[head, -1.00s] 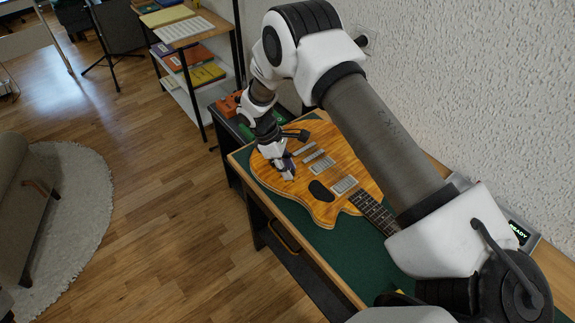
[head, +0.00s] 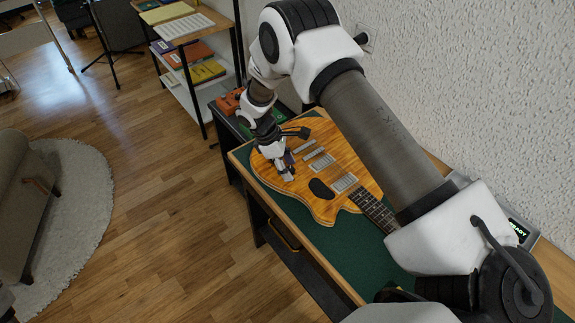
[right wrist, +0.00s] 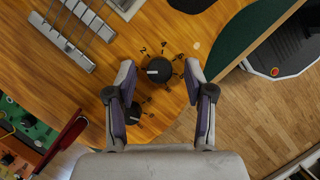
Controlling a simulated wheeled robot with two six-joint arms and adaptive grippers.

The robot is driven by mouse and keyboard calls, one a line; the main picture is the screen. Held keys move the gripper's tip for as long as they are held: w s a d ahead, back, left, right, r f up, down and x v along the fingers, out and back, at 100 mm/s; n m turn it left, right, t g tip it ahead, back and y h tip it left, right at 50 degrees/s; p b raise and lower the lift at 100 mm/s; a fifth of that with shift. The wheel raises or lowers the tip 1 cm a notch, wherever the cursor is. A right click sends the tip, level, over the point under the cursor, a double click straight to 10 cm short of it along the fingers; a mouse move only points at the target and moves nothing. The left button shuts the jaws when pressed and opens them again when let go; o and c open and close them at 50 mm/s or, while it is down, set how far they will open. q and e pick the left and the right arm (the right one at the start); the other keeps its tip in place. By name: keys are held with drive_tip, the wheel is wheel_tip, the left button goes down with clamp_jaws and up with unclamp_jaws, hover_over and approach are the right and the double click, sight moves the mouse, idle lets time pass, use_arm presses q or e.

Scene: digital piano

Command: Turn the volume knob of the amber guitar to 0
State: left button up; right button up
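The amber guitar (head: 330,165) lies on its back on a green-topped bench. In the right wrist view, a black knob (right wrist: 160,71) with a white pointer mark stands on the amber body, with numbers such as 2, 4 and 6 around it. The mark points left; whether a number sits there is unclear. A second black knob (right wrist: 133,113) is below it, partly hidden by a finger. My right gripper (head: 288,176) is over the guitar's lower body. In the right wrist view its fingers (right wrist: 159,76) are open, one on each side of the upper knob, apart from it. My left gripper is out of view.
Metal bridge parts (right wrist: 75,30) lie left of the knobs. The green bench top (head: 335,250) is clear in front of the guitar. A wall stands close behind. An orange device (head: 229,103) is beyond the bench's far end.

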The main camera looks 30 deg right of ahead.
drive_tip(key=shift+r, duration=0.1)
drive_tip(key=v, duration=1.2)
